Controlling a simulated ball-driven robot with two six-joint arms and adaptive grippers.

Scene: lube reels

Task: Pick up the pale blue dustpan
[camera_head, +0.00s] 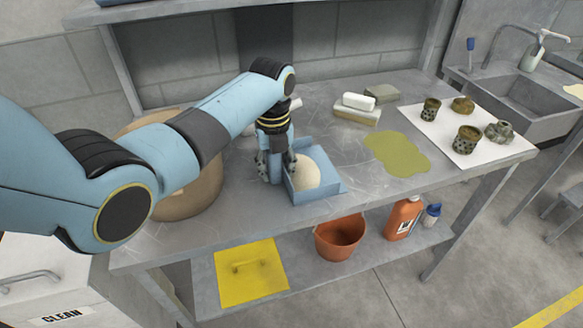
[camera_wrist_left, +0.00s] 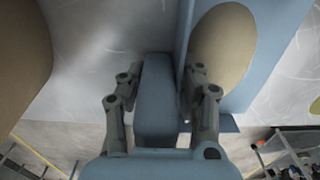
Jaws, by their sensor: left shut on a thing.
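The pale blue dustpan (camera_head: 325,189) sits on the metal bench top in the head view, with a rounded beige heap (camera_head: 306,173) in its pan. My left gripper (camera_head: 276,167) comes down at the pan's left side, pointing downward. In the left wrist view, its two fingers are shut on the dustpan's thick blue handle (camera_wrist_left: 156,95), one finger on each side. The pan and part of the beige heap (camera_wrist_left: 222,50) show to the right of the fingers there. I cannot tell whether the dustpan is touching the bench. My right gripper is not in view.
A large brown rounded object (camera_head: 190,190) stands left of the gripper, partly behind my arm. A yellow-green puddle (camera_head: 397,153) lies right of the dustpan. Soap-like blocks (camera_head: 358,108) and a white sheet (camera_head: 459,146) with several dirty parts are farther right. The front bench edge is close.

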